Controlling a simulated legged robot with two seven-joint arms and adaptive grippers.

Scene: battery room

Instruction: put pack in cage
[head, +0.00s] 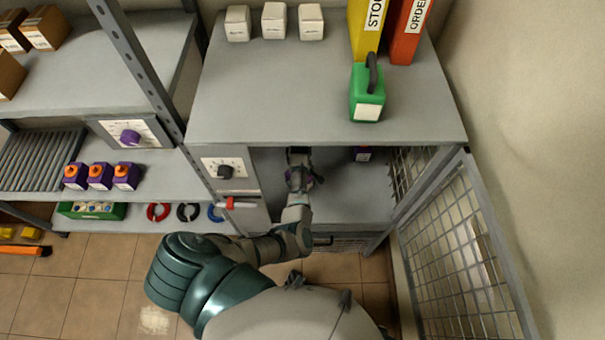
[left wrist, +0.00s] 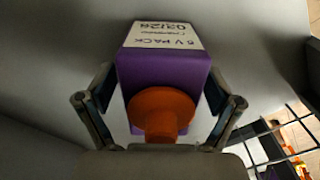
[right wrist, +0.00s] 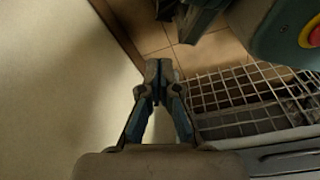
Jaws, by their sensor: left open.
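In the left wrist view, a purple pack (left wrist: 165,72) with an orange knob and a white "6 V PACK 03/28" label stands between the fingers of my left gripper (left wrist: 160,110). The fingers are open, one on each side of the pack. In the head view my left gripper (head: 300,165) is inside the cage (head: 350,205) under the grey top, and mostly hides this pack. Another purple pack (head: 362,154) stands deeper in the cage, partly hidden by the top. My right gripper (right wrist: 158,92) is shut and empty, over the floor near wire mesh.
The mesh cage door (head: 460,255) stands open at the right. Several purple packs (head: 100,176) stand on the left shelf. A green container (head: 367,100) stands on the cage top.

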